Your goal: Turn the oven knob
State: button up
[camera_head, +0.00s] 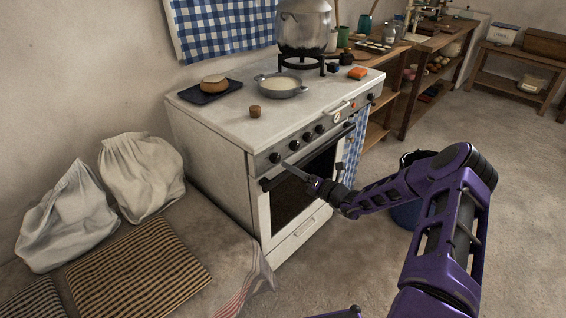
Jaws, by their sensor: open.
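The white stove (228,180) stands against the wall with its dark oven door (300,187) closed. A row of black knobs runs along its front panel. The leftmost knob (275,158) is at the left end, with another knob (293,145) beside it. A round gauge (337,118) sits further right on the panel. My gripper (286,165) reaches in from the right, with its fingertips just below and right of the leftmost knob. It is open and empty. I cannot tell whether it touches the knob, or which knob is the oven's.
A pan (281,88), a large pot (304,28), a small brown cup (255,112) and a dark tray (210,92) stand on the stovetop. A checked towel (355,141) hangs at the oven's right. White sacks (140,174) lie left. Floor at right is mostly clear.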

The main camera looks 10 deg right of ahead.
jog(key=v, duration=1)
jog(key=shift+s+d+p, duration=0.15)
jog(key=shift+s+p, duration=0.1)
jog(key=shift+p, duration=0.1)
